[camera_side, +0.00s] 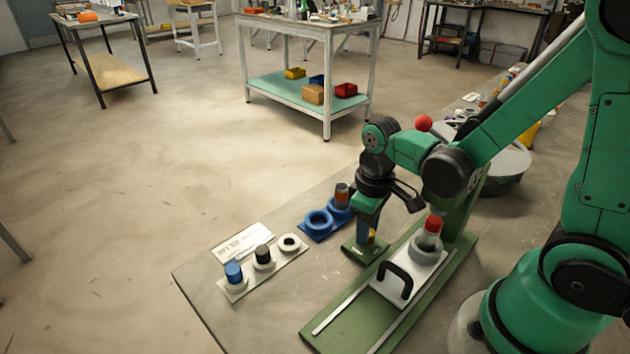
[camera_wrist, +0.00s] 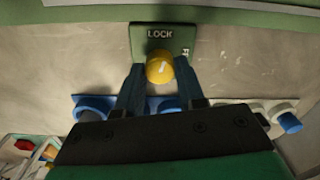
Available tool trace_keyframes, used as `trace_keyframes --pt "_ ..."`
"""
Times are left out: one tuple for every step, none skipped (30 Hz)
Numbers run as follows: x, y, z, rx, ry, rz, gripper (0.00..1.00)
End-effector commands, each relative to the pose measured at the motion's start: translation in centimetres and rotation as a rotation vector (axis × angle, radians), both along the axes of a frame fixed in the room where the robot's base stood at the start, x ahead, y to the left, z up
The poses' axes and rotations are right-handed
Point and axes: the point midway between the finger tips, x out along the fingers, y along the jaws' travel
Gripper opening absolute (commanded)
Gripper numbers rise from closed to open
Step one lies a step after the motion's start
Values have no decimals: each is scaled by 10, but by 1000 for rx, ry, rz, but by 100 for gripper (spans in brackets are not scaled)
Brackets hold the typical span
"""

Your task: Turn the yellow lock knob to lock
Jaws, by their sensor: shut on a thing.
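The yellow lock knob (camera_wrist: 159,67) sits on a small green plate (camera_wrist: 178,37) in the wrist view. The plate reads "LOCK" above the knob and has a second, sideways label at its right, partly legible. A short white mark on the knob's top looks slanted. My gripper (camera_wrist: 160,75) has one finger on each side of the knob and is shut on it. In the side view my gripper (camera_side: 366,238) points down over the green plate (camera_side: 358,252). Only a bit of the yellow knob (camera_side: 372,237) shows there behind the fingers.
Right of the plate, a green rail base (camera_side: 328,337) bears a white carriage with a black handle (camera_side: 394,279) and a red-topped vial (camera_side: 431,230). Left are blue rings (camera_side: 318,222) with a dark-topped vial (camera_side: 342,192), and a white rack (camera_side: 263,275) with capped pieces. The bench front-left is clear.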

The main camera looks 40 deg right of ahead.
Motion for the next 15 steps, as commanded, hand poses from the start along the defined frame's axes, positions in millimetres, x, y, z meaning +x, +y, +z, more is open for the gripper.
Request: trace_keyframes --pt "0 0 0 0 1 16 0" --pt "0 0 0 0 1 26 0" --pt "0 0 0 0 1 36 0" --pt "0 0 0 0 0 43 0" --pt "0 0 0 0 0 49 0" --pt "0 0 0 0 0 56 0" --pt "0 0 0 0 0 60 0" --pt "0 0 0 0 0 63 0" --pt "0 0 0 0 0 66 0" --pt "0 0 0 0 0 68 0" --pt "0 0 0 0 0 69 0" --pt "0 0 0 0 0 70 0" --pt "0 0 0 0 0 71 0" --pt "0 0 0 0 0 71 0" --pt "0 0 0 0 0 71 0"
